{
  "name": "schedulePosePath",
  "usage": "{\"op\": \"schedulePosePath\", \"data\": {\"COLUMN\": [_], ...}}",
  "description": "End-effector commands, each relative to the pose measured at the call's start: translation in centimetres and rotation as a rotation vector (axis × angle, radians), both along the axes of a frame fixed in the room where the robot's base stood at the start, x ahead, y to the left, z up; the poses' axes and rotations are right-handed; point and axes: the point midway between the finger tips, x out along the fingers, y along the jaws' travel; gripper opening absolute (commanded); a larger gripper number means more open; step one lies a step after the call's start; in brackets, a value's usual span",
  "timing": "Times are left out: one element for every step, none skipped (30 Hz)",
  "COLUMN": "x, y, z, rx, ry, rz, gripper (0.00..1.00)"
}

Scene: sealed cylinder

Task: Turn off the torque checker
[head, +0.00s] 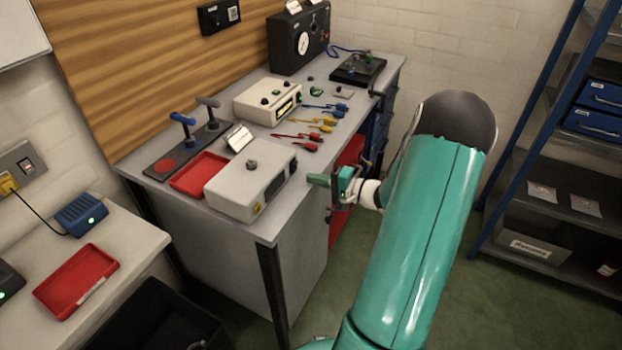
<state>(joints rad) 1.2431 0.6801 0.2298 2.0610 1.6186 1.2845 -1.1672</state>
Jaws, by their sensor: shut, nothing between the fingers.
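A grey box (247,183) with a round knob or post on top and a dark display on its right-hand face stands at the near end of the workbench; it looks like the torque checker, though I cannot read a label. A yellow mark shows low on that face. My gripper (322,181) is shut and empty, to the right of the box by the bench's edge, apart from it. Its teal fingers point left towards the display face. No power switch can be made out clearly on the box.

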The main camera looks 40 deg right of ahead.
Motion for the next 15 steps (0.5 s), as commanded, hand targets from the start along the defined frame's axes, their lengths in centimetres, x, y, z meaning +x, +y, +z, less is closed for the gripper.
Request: {"op": "schedulePosePath", "data": {"x": [-0.1, -0.5, -1.3, -1.8, -2.3, -2.9, -3.4, -3.9, -4.6, -5.1, -5.6, -6.2, -6.7, -7.1, -7.6], "y": [-0.3, -0.5, -0.8, -1.0, -1.2, -1.5, -1.7, -1.9, -2.2, -2.4, -2.7, -2.9, -3.1, -3.3, -3.5], "z": [-0.1, -0.2, -0.3, -0.4, -0.5, -0.6, -0.7, -0.8, -0.9, -1.0, -1.1, -1.3, -1.3, -1.4, -1.5], "rx": [0.001, 0.0, 0.0, 0.001, 0.001, 0.001, 0.001, 0.0, 0.001, 0.0, 0.0, 0.001, 0.001, 0.001, 0.001], "ry": [0.0, 0.001, 0.001, 0.002, 0.002, 0.002, 0.001, 0.001, 0.002, 0.001, 0.001, 0.001, 0.001, 0.001, 0.001], "rz": [0.0, -0.001, -0.001, -0.003, -0.003, -0.001, 0.0, -0.001, -0.002, -0.001, -0.001, 0.0, 0.0, 0.0, 0.0], "gripper": [0.0, 0.0, 0.0, 0.0, 0.0, 0.0, 0.0, 0.0, 0.0, 0.0, 0.0, 0.0, 0.0, 0.0, 0.0]}}
